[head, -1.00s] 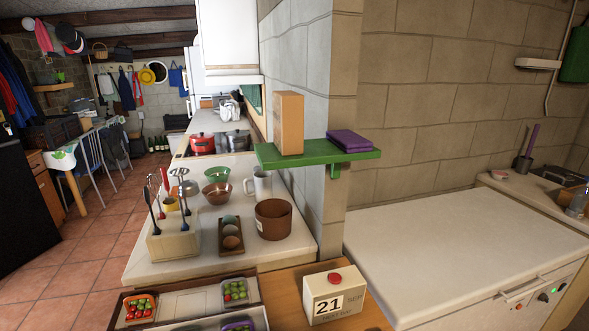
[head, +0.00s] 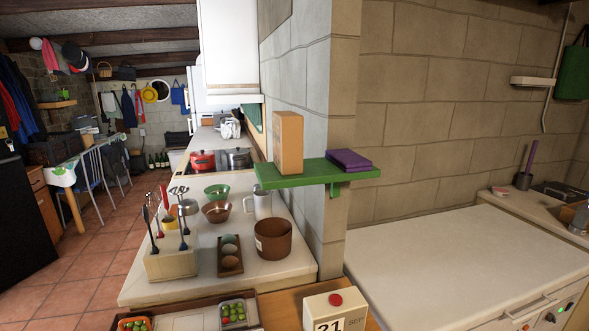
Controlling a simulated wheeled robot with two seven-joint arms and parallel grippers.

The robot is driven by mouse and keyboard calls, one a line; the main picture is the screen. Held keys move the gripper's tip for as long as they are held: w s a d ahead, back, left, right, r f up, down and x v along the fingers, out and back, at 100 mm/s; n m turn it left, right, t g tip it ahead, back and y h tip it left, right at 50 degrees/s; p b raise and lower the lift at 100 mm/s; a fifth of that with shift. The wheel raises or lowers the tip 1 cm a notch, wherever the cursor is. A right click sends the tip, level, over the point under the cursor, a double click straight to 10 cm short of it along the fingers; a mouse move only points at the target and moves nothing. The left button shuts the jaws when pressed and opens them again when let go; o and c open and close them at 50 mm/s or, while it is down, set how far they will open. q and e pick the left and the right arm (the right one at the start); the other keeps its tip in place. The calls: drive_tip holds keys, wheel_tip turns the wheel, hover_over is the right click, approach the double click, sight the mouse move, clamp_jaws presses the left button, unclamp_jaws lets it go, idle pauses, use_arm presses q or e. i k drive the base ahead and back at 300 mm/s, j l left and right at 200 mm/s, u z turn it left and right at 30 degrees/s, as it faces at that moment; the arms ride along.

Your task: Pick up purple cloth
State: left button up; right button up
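The purple cloth (head: 349,159) is folded into a flat stack. It lies on the right end of a green wall shelf (head: 300,181) fixed to the stone pillar. A tan upright box (head: 288,142) stands on the same shelf, left of the cloth and apart from it. Neither of my grippers shows in the head view.
Below the shelf, a counter holds a brown pot (head: 273,239), a utensil holder (head: 171,262), bowls and a mug (head: 261,203). A calendar block (head: 335,311) with a red button stands at the front. A broad white worktop (head: 460,265) at right is clear.

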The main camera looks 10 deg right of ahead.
sight(348, 161)
drive_tip(key=u, duration=4.75)
drive_tip(key=z, duration=5.55)
drive_tip(key=i+l+z, duration=0.1)
drive_tip(key=l+z, duration=0.2)
drive_tip(key=i+l+z, duration=0.25)
drive_tip(key=l, duration=0.15)
drive_tip(key=i+l+z, duration=0.1)
drive_tip(key=l+z, duration=0.2)
